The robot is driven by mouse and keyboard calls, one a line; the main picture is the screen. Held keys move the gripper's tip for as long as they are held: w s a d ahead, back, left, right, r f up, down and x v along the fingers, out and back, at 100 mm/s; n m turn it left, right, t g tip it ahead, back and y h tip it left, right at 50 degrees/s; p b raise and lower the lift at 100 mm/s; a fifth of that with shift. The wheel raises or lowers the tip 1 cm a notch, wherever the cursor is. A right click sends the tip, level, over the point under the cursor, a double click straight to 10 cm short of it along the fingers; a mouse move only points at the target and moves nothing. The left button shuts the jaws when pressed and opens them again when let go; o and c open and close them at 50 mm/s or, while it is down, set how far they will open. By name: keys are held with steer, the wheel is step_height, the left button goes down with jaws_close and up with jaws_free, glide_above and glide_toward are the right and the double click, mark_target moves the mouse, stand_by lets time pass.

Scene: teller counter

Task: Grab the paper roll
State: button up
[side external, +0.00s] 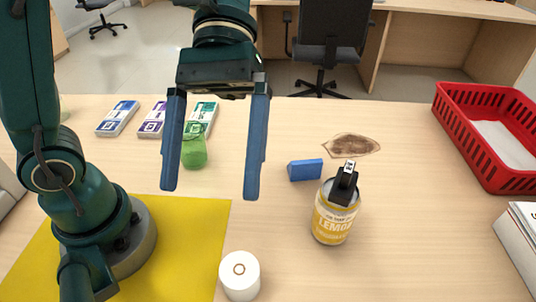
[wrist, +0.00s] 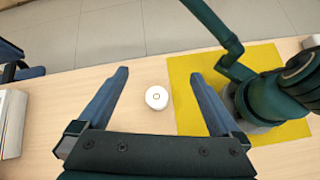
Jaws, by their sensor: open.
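The paper roll (side external: 240,276) is a small white upright cylinder with a brown-ringed core on top. It stands on the wooden counter at the bottom of the side view, touching or very near the right edge of the yellow mat. My gripper (side external: 211,192) has two long blue fingers, spread wide and empty, and hangs above the counter, higher than the roll. In the wrist view the roll (wrist: 157,97) shows between and beyond the fingertips of my gripper (wrist: 158,75), with nothing touching it.
The yellow mat (side external: 190,225) lies under my base. A lemon can (side external: 333,222) with a black clip-like top, a blue block (side external: 305,170) and a brown stain (side external: 350,145) are to the right. A green item (side external: 194,152), several small boxes (side external: 118,118) and a red basket (side external: 487,155) stand farther back.

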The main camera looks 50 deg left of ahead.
steer(key=d+n+g+h, duration=0.2)
steer(key=g, duration=0.1)
glide_toward(236, 294)
steer(key=x, duration=0.4)
steer(key=shift+s+d+f, duration=0.15)
steer(key=shift+s+d, duration=0.1)
steer(key=shift+s+f, duration=0.1)
steer(key=shift+f, duration=0.1)
steer(key=shift+x, duration=2.5)
steer(key=shift+c, duration=0.3)
steer(key=shift+r, duration=0.1)
steer(key=c, duration=1.4)
